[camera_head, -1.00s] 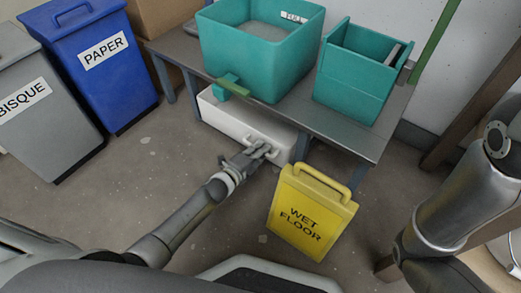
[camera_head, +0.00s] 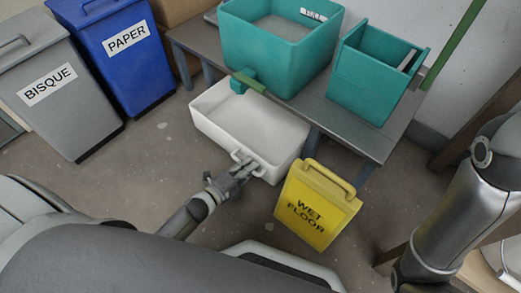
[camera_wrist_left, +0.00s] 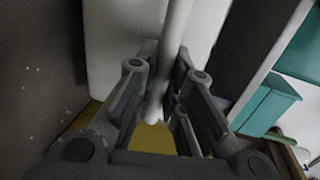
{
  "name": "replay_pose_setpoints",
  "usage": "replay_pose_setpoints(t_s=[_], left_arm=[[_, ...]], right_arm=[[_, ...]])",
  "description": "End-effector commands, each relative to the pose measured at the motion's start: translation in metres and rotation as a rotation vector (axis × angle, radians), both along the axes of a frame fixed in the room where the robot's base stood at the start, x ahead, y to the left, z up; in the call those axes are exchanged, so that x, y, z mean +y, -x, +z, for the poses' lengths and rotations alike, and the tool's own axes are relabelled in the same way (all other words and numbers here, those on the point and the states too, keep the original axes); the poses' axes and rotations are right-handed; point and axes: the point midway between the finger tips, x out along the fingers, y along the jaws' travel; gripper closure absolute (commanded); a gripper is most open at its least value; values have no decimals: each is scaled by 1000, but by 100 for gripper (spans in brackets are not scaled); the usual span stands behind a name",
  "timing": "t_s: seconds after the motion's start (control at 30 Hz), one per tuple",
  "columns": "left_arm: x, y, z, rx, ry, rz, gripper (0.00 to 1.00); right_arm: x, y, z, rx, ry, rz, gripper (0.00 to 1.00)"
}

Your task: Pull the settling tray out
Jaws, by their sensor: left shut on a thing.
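The white settling tray (camera_head: 222,112) sits low by the floor, drawn well out from under the grey table, with its open inside in view. My left gripper (camera_head: 243,168) is shut on the handle at the tray's front wall. In the left wrist view the white handle bar (camera_wrist_left: 172,70) runs between the fingers of the left gripper (camera_wrist_left: 160,105). The tray's back end lies below the teal sink and its spout. My right arm shows at the right edge of the head view, but its gripper is out of view.
A yellow wet floor sign (camera_head: 312,208) stands close to the right of the tray's front corner. The table (camera_head: 350,135) carries a teal sink (camera_head: 275,65) and a smaller teal box (camera_head: 368,85). Blue paper (camera_head: 125,65) and grey bisque (camera_head: 65,100) bins stand left. Floor left of the tray is clear.

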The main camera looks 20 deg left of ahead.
Motion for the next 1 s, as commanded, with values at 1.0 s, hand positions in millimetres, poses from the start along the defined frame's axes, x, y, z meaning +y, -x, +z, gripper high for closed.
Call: replay_pose_setpoints(t_s=[1.0], left_arm=[[12,33,0,-1,0,0,67]], right_arm=[[0,-8,-3,29,-1,3,100]])
